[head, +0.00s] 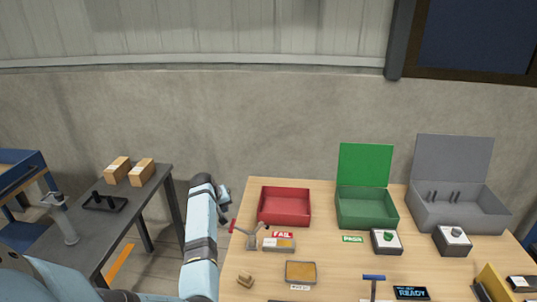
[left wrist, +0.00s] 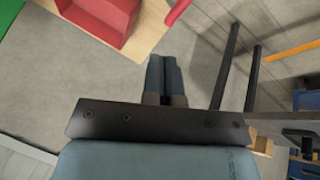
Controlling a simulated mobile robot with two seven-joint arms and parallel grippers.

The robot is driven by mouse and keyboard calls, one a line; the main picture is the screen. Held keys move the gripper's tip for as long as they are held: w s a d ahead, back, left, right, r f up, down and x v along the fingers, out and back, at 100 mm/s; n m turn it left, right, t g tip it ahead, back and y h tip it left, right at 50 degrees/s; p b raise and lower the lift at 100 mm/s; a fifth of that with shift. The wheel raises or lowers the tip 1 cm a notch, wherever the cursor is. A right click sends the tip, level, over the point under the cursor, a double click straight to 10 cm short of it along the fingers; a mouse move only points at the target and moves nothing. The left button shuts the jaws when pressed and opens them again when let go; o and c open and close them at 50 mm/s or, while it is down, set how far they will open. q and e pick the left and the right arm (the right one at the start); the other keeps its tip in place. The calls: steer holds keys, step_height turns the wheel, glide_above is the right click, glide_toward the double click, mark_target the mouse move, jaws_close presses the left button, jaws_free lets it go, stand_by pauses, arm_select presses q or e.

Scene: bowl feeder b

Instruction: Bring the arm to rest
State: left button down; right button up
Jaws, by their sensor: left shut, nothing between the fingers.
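My left arm (head: 200,250) reaches up from the bottom of the head view, beside the wooden table's left edge. Its gripper (head: 225,204) is small and partly hidden behind the wrist in the head view. In the left wrist view the two blue-grey fingers (left wrist: 166,82) lie side by side, shut and empty, with bare floor behind them. The gripper is apart from the table and touches nothing that I can see. My right gripper is not in view.
The wooden table (head: 340,270) holds a red box (head: 285,207), an open green box (head: 366,208), an open grey box (head: 458,207) and several small parts. A red-handled tool (head: 247,238) sits near its left edge. A dark table (head: 90,235) with cartons stands left; floor lies between.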

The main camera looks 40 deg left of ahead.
arm_select(q)
steer(key=s+d+f+m+t, duration=0.1)
steer(key=s+d+f+m, duration=0.25)
steer(key=s+d, duration=0.45)
steer(key=s+d+f+m+t, duration=0.2)
steer(key=s+d+f+m, duration=0.15)
steer(key=d, duration=0.85)
steer(key=s+d+f+m+t, duration=0.1)
steer(key=s+d+f+m, duration=0.25)
steer(key=s+d, duration=0.45)
steer(key=s+d+r+m+t+h, duration=0.1)
steer(key=s+d+h, duration=0.1)
steer(key=s+d, duration=0.45)
steer(key=s+d+r+m+h, duration=0.1)
steer(key=s+d+r+h, duration=0.15)
steer(key=d, duration=0.65)
step_height(320, 180, up, 10)
steer(key=a+y+p, duration=0.1)
steer(key=p, duration=1.1)
steer(key=shift+a+r, duration=0.2)
steer(key=shift+a, duration=0.15)
steer(key=shift+w, duration=0.1)
